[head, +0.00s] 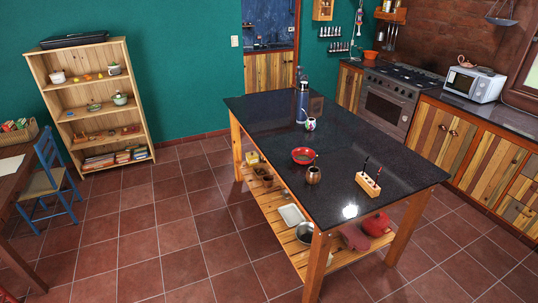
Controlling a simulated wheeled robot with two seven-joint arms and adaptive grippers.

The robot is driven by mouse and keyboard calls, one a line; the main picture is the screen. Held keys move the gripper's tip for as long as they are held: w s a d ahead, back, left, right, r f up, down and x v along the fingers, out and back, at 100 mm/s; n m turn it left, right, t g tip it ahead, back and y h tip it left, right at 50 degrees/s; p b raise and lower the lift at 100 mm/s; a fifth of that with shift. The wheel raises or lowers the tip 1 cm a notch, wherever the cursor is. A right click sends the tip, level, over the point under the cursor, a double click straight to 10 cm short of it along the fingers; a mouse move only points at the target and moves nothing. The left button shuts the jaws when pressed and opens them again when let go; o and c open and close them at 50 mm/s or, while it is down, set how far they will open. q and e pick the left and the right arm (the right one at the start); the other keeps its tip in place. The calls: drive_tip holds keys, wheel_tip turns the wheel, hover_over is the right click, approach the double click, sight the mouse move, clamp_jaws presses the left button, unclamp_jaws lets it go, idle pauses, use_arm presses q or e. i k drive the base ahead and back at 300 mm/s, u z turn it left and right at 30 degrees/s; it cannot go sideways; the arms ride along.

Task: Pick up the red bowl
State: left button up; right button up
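The red bowl (303,156) stands upright on the dark top of the kitchen island (265,128), near its middle. A small brown cup (313,175) stands just in front of it. Neither of my grippers shows in the head view.
On the island also stand a blue bottle (302,104), a patterned cup (310,124) and a wooden holder (368,183). A stove (388,98) is behind right, a shelf (91,101) and blue chair (48,178) left. The tiled floor left of the island is clear.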

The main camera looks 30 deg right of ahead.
sight(302, 156)
drive_tip(key=u, duration=0.05)
drive_tip(key=i, duration=0.65)
drive_tip(key=z, duration=0.75)
drive_tip(key=i, duration=0.4)
drive_tip(key=z, duration=0.45)
